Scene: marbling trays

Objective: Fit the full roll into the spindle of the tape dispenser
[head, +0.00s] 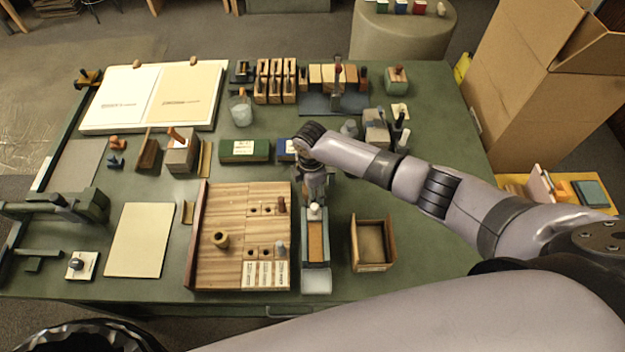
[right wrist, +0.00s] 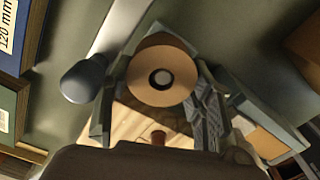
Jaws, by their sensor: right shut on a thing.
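My right gripper (head: 315,190) is shut on the full roll, over the middle of the bench. The head view hides the roll behind my gripper. A long blue-grey body (head: 304,262) with a tan strip lies directly in front of the gripper. It may be the tape dispenser, but I cannot be sure. I cannot make out a spindle or whether the roll touches anything.
An open wooden box (head: 388,262) stands to the right. Green (head: 240,158) and blue (head: 284,156) labelled boxes sit close behind-left. Several small tools crowd the back.

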